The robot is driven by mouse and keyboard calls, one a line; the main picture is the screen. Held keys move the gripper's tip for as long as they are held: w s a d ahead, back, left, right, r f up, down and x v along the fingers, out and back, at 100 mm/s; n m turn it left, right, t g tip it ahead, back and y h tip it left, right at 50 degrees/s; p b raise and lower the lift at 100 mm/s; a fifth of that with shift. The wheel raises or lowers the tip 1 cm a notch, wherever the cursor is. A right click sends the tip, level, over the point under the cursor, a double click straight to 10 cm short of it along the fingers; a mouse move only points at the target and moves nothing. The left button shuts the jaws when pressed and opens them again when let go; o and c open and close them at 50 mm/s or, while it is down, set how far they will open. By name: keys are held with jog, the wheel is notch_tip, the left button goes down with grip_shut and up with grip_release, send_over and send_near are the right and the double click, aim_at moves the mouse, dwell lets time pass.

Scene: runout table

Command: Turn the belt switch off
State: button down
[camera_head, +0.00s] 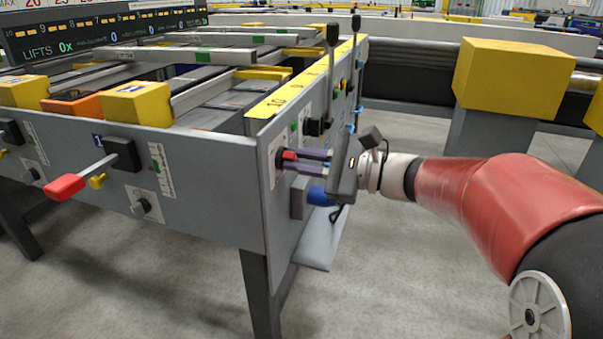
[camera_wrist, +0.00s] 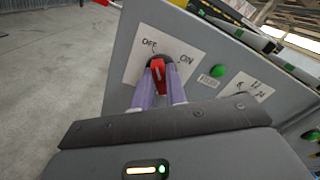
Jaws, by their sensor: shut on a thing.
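The belt switch is a red knob (camera_wrist: 158,75) on a black round base, on a white plate marked OFF at upper left and ON at right in the wrist view. The knob's upper end lies nearer the OFF mark than the ON mark. In the head view the red knob (camera_head: 289,155) shows at the end panel of the table. My gripper (camera_head: 300,161) reaches it from the right, with its two purple fingers shut on the knob. In the wrist view my gripper (camera_wrist: 160,86) has one finger on each side of it. The fingers hide the knob's lower part.
A green button (camera_wrist: 218,71) sits right of the switch plate. Black upright levers (camera_head: 332,75) stand above the panel. A red-handled lever (camera_head: 66,187) juts from the front panel. A blue part (camera_head: 320,196) is below my gripper. Yellow blocks (camera_head: 513,77) stand behind.

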jog(key=shift+f+n+b, duration=0.1)
jog(key=shift+n+b, duration=0.6)
jog(key=shift+n, duration=0.1)
jog(key=c, duration=1.4)
grip_release()
jog(key=shift+c, duration=0.2)
jog(key=v, duration=0.7)
jog(key=shift+s+d+p, duration=0.15)
jog(key=shift+d+p, duration=0.15)
jog(key=shift+d, duration=0.05)
